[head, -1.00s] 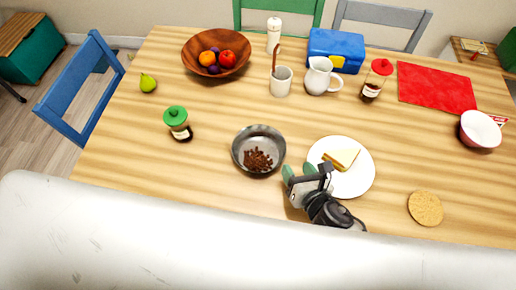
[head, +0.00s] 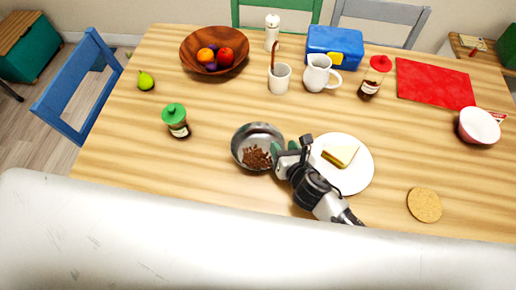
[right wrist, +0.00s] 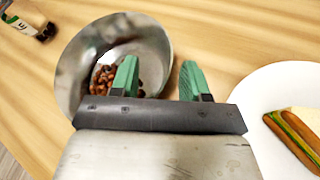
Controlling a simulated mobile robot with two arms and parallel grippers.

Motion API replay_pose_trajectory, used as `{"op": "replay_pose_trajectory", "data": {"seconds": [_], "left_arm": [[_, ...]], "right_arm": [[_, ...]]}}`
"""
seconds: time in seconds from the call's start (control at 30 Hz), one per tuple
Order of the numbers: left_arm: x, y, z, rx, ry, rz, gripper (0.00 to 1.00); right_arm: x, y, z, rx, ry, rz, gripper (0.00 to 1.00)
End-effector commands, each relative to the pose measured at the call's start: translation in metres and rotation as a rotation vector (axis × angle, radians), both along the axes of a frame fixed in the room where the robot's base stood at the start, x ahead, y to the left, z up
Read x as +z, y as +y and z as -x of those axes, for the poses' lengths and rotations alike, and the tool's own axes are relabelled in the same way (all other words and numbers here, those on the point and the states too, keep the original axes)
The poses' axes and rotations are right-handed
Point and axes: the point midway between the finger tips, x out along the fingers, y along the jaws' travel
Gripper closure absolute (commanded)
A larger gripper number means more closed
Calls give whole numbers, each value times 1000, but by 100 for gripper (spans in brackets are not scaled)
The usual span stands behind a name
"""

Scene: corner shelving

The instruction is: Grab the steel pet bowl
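The steel pet bowl (head: 243,141) stands on the wooden table with brown kibble in it. In the right wrist view the bowl (right wrist: 75,70) is at the upper left. My right gripper (head: 286,146) is at the bowl's right side. Its two green fingers are apart in the right wrist view (right wrist: 158,80), with the bowl's right rim appearing between them: one finger overlaps the inside, the other is outside. I cannot tell whether either touches the rim. My left gripper is not in view.
A white plate (head: 352,184) with a sandwich (head: 340,156) is close to the right of my gripper. A green-lidded jar (head: 176,121) stands left of the bowl. A cork coaster (head: 424,205) lies at the right. The table behind the bowl is clear up to the cup (head: 280,79).

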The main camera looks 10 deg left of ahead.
Motion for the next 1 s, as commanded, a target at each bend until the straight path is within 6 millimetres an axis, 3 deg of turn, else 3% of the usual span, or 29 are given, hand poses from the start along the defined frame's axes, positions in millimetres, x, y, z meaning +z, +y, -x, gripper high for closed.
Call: {"op": "replay_pose_trajectory", "data": {"seconds": [0.03, 0.3, 0.77, 1.0], "left_arm": [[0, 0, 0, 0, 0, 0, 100], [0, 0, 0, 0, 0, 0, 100], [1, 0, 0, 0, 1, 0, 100], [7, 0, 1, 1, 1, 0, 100]], "right_arm": [[0, 0, 0, 0, 0, 0, 62], [-1, -1, 1, -1, 2, 3, 100], [2, -1, 0, 0, 1, 2, 100], [30, -1, -1, 1, -5, 1, 100]]}}
